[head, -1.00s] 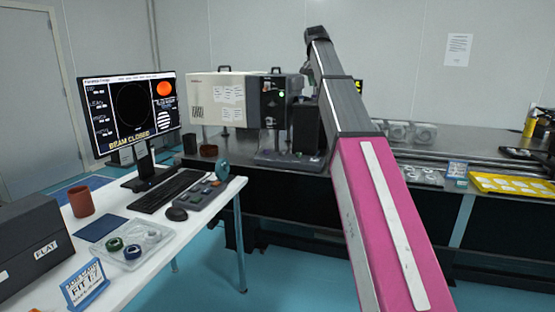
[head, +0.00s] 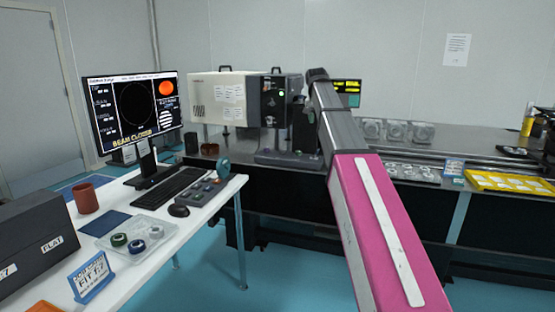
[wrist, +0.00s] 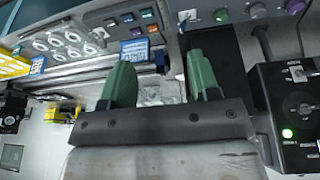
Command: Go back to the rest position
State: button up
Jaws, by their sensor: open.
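My arm (head: 375,230), with a pink forearm and a grey far section, reaches up and away over the floor toward the optical table (head: 290,173) in the head view. My gripper does not show clearly there. In the wrist view, the two green fingers of my gripper (wrist: 160,82) stand wide apart with nothing held between them. The wrist view is tilted. A black box with a lit green lamp (wrist: 288,133) is at its right edge, apart from the fingers.
A white desk (head: 200,213) on the left holds a monitor (head: 133,112) reading BEAM CLOSED, a keyboard (head: 166,187) and a clear tray with rings (head: 160,222). A beige instrument box (head: 218,98) and a yellow tray (head: 490,180) are on the optical table. Blue floor is open between.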

jog(key=s+d+f+n+g, duration=0.1)
jog(key=s+f, duration=0.6)
jog(key=f, duration=0.7)
jog(key=s+f+n+g+y, duration=0.1)
jog(key=s+f, duration=0.5)
jog(key=f, duration=0.7)
jog(key=s+d+f+n, duration=0.1)
jog(key=s+f, duration=0.6)
jog(key=f, duration=0.7)
jog(key=s+f+n+g, duration=0.1)
jog(key=s+f, duration=0.8)
jog(key=s, duration=0.3)
jog(key=shift+f+y, duration=0.4)
